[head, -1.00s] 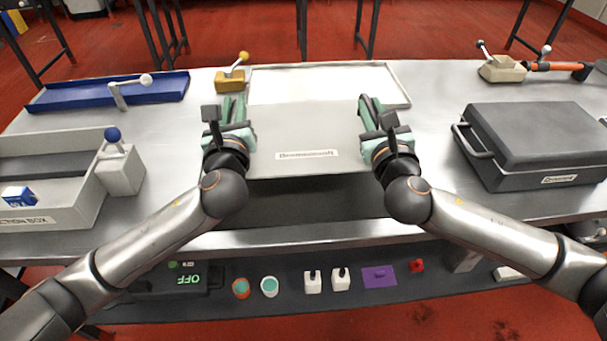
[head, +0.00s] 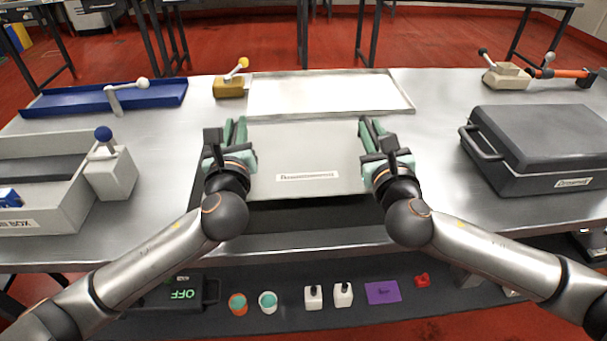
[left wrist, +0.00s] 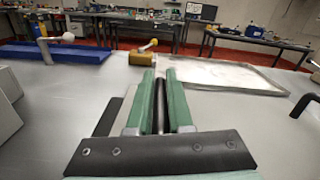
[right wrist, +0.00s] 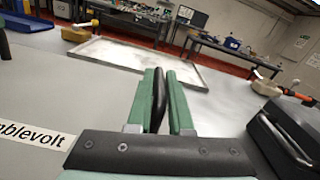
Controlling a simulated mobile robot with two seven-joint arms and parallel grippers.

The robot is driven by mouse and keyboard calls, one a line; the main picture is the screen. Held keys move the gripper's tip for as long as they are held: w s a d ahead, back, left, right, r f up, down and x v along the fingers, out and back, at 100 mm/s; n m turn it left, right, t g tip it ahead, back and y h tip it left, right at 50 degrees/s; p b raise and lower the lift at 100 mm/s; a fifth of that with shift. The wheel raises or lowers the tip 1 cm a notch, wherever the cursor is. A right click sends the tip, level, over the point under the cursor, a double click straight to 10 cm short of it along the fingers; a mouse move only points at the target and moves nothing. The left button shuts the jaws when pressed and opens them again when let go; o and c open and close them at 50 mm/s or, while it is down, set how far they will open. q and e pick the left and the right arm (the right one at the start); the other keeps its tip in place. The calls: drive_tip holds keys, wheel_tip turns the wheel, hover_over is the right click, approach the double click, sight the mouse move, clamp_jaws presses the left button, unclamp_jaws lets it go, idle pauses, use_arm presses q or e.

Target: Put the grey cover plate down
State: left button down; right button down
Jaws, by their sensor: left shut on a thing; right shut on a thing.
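The grey cover plate (head: 300,150), with a white label near its front edge, is held level between my two grippers. My left gripper (head: 238,132) is shut on a dark handle at the plate's left side; the handle (left wrist: 160,105) shows between the green fingers in the left wrist view. My right gripper (head: 371,132) is shut on the handle at the right side; that handle (right wrist: 158,98) shows in the right wrist view. A dark box or recess (head: 305,216) shows below the plate's front edge. The plate hides most of it.
A pale shallow tray (head: 330,92) lies just behind the plate. A yellow-knobbed block (head: 229,88) and a blue tray (head: 105,98) stand at back left. A grey box (head: 60,213) stands left; a dark case (head: 545,150) stands right. Bare table (head: 435,125) separates plate and case.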

use_arm(q)
drive_tip(key=shift+r, duration=0.2)
use_arm(e)
drive_tip(key=shift+r, duration=0.15)
